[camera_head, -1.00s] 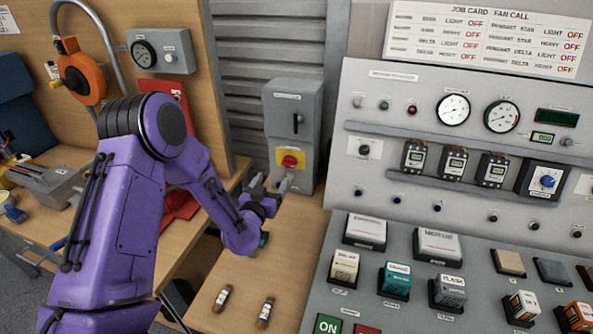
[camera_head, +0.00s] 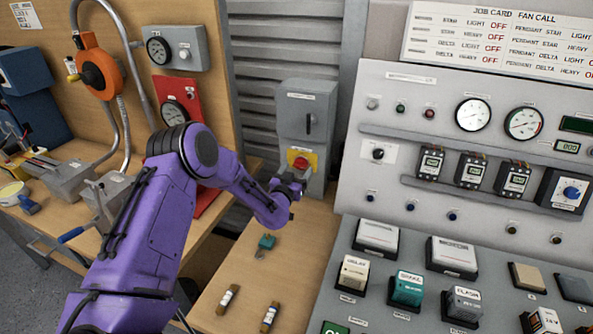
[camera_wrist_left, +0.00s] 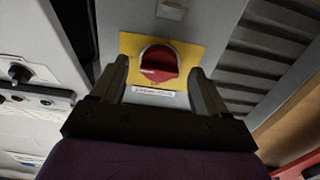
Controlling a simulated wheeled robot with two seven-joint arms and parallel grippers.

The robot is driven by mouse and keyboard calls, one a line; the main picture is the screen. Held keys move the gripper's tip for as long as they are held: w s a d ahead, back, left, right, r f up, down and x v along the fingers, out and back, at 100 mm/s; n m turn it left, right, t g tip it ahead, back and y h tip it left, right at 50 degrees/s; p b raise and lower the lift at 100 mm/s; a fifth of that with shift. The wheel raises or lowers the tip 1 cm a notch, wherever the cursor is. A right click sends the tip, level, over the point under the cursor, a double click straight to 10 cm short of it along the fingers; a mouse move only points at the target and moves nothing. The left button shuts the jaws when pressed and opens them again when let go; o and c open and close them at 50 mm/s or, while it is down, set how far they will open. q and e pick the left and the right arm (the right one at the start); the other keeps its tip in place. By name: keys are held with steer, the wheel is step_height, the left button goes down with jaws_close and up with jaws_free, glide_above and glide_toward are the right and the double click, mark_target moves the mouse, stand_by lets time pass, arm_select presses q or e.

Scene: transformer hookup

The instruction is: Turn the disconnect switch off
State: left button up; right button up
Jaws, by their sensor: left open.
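The disconnect switch is a grey box (camera_head: 294,112) standing upright at the back of the bench. Its red rotary knob (camera_head: 299,163) sits on a yellow plate on the lower front. In the left wrist view the red knob (camera_wrist_left: 159,65) on the yellow plate (camera_wrist_left: 128,45) lies ahead, between the fingers in the picture. My left gripper (camera_head: 290,184) is at the lower front of the box, just below the knob. In the left wrist view its two fingers (camera_wrist_left: 160,82) are spread apart with nothing held; contact with the knob cannot be told. My right gripper is not in view.
The grey control panel (camera_head: 395,200) stands close on the right. Two fuse-like cylinders (camera_head: 227,299) (camera_head: 269,316) and a small teal part (camera_head: 266,242) lie on the wooden bench. A red board with a gauge (camera_head: 175,112) and a grey vise (camera_head: 62,178) are on the left.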

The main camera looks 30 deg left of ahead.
arm_select(q)
steer(key=c, duration=1.1)
steer(key=shift+o, duration=0.2)
steer(key=n+b, duration=0.2)
steer(key=n, duration=0.1)
steer(key=shift+f+n, duration=0.1)
steer(key=shift+n, duration=0.3)
steer(key=n+b, duration=0.3)
steer(key=n, duration=0.2)
steer(key=shift+d+r+n+b, duration=0.1)
steer(key=shift+n+b, duration=1.25)
steer(key=shift+n, duration=0.85)
steer(key=shift+r+n+b, duration=0.1)
steer(key=shift+n+b, duration=1.25)
steer(key=shift+n, duration=0.85)
